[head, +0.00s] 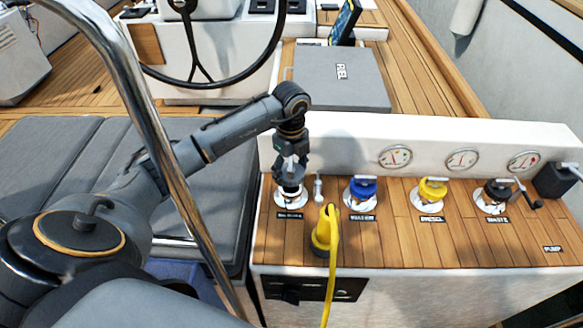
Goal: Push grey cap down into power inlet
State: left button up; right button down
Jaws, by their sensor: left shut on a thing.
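My left gripper (290,178) points straight down at the leftmost deck fitting and is shut on the grey cap (291,188). The cap shows only as a small dark grey part between and below the fingers. The power inlet (291,201) is a round bright metal fitting on the wooden ledge, directly under the cap, with a small black label in front. Cap and inlet look very close together. I cannot tell whether the cap is seated, since the fingers hide most of it. My right gripper is not in view.
A yellow plug with its cable (325,232) stands right of the inlet, near the ledge's front edge. A small metal lever (318,188) is close by. Blue (362,188), yellow (432,190) and black (496,192) capped fittings follow rightward. A white gauge panel (340,140) rises behind; a steel rail (150,130) crosses left.

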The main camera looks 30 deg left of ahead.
aim_at(291, 180)
pick_arm(q)
jog(key=shift+f+b, duration=0.95)
jog(key=shift+f, duration=0.65)
dwell(0.4)
jog(key=shift+f, duration=0.55)
jog(key=o, duration=0.9)
jog(key=shift+o, duration=0.5)
